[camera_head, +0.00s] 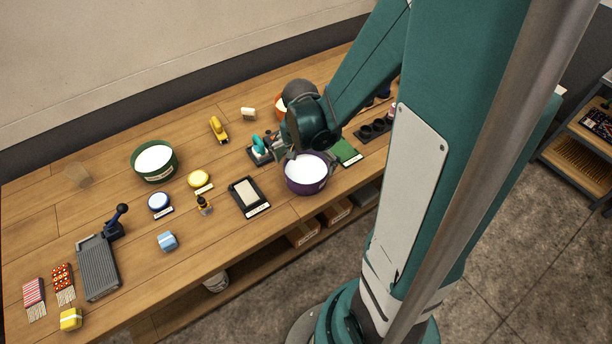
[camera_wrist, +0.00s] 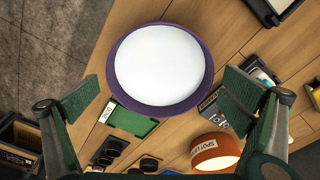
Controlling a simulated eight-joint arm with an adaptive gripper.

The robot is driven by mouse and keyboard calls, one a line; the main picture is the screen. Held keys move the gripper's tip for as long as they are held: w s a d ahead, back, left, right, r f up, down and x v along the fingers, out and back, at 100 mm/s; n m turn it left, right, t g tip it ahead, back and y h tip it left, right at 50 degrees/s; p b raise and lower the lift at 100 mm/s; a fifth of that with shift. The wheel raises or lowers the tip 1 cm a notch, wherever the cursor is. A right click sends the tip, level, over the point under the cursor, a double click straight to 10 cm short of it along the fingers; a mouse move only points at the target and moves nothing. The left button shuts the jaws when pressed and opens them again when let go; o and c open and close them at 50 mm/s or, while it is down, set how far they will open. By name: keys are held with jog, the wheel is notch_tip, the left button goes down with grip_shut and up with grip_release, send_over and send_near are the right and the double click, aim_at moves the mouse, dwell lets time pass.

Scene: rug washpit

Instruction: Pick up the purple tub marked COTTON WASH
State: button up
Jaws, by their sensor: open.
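The purple tub (camera_head: 306,184) stands upright near the front edge of the wooden bench, filled with white contents. In the wrist view the tub (camera_wrist: 203,94) shows from above as a purple rim around a white surface. Its label is not readable in either view. My gripper (camera_head: 300,157) is above and just behind the tub. In the wrist view my gripper (camera_wrist: 168,100) is open, with one green finger pad on each side of the tub and nothing held. Whether a pad touches the tub cannot be told.
A green tray (camera_wrist: 130,120) lies beside the tub, with dark cups behind it. An orange tub (camera_wrist: 215,151) marked SPOT stands close to the right finger. A black tray (camera_head: 236,189) with a pale block lies left of the tub. A green tub (camera_head: 139,170) stands farther left.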

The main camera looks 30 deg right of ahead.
jog(key=shift+d+f, duration=0.1)
jog(key=shift+f, duration=0.9)
jog(key=c, duration=1.6)
jog(key=shift+w+r, duration=0.1)
jog(key=shift+r+p, duration=0.75)
jog(key=shift+r, duration=4.2)
